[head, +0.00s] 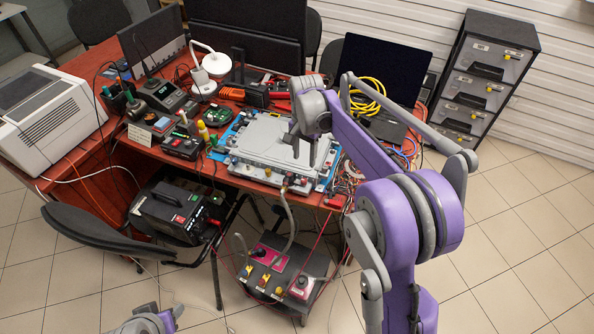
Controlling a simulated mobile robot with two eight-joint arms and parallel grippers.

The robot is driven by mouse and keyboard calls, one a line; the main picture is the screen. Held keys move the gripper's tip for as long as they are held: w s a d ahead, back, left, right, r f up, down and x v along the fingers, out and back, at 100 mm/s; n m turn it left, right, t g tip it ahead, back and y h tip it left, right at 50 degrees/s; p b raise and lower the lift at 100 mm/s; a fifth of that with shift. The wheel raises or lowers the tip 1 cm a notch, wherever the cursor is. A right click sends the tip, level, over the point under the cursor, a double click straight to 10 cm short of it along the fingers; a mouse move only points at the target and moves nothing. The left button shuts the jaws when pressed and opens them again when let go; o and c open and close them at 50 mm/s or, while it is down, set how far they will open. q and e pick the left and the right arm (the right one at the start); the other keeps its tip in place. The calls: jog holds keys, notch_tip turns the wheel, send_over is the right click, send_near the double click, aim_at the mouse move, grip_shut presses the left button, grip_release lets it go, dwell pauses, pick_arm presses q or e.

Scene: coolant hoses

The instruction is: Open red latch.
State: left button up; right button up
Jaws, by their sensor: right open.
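A grey flat-topped unit (262,136) sits on a blue base on the red-brown table. A grey hose (290,225) drops from its front edge towards a low dark box. Small fittings line the unit's front edge, but I cannot make out for sure which part is the red latch. My right gripper (304,152) is open, pointing down over the right part of the unit. It hides part of the top, and I cannot tell whether it touches it. Part of my left arm shows at the bottom left edge, with its gripper out of view.
The low dark box (270,262) with coloured knobs stands on the floor in front. Tools and instruments crowd the table's left. A laptop (383,68) and yellow cable (366,98) lie behind my right arm.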

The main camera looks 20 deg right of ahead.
aim_at(304, 180)
notch_tip(304, 180, down, 9)
jog(key=b, duration=0.5)
jog(key=shift+s, duration=0.15)
jog(key=shift+f+b, duration=0.45)
jog(key=shift+f, duration=0.2)
